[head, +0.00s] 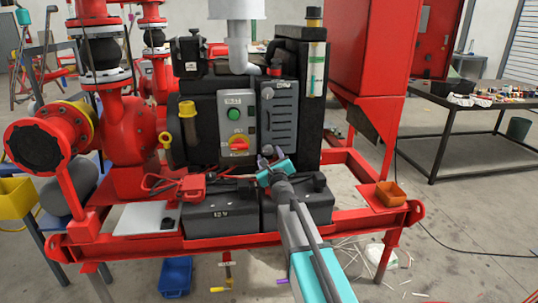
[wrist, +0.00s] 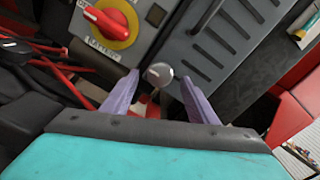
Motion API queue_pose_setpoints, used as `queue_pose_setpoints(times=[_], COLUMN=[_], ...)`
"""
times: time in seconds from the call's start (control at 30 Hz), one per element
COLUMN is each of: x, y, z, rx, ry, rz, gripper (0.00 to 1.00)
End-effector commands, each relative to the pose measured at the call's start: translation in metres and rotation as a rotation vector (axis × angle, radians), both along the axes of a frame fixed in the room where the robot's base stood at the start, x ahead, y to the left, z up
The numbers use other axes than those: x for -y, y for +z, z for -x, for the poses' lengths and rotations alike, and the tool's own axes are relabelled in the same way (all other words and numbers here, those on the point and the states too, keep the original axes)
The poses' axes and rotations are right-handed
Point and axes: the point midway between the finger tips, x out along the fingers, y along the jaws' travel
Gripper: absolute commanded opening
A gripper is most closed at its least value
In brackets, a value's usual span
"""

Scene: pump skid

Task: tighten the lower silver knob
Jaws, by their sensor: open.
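The lower silver knob (wrist: 158,75) is a round grey knob with a pale mark on its face, low on the grey panel in the wrist view. My gripper (wrist: 160,80) is open, with one purple finger to the left of the knob and one to the right in that view. I see gaps on both sides and no contact; how deep the fingers reach around it I cannot tell. In the head view my gripper (head: 268,160) is at the panel's lower edge and largely hides this knob. A second small silver knob (head: 268,93) sits higher on the panel.
A red rotary switch on a yellow disc (head: 239,146) is left of my gripper, below a green button (head: 234,114). Black batteries (head: 222,209) stand on the red frame below. Red cables (wrist: 48,70) lie left. An orange bin (head: 390,194) sits at the right.

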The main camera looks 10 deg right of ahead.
Motion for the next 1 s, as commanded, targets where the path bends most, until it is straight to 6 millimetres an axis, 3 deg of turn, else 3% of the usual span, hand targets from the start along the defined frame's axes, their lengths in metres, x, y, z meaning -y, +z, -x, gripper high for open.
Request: queue_pose_setpoints(times=[1.0], x=[0.005], y=[0.000], z=[0.093], rx=[-0.001], ry=[0.000], rz=[0.001], gripper=[0.53])
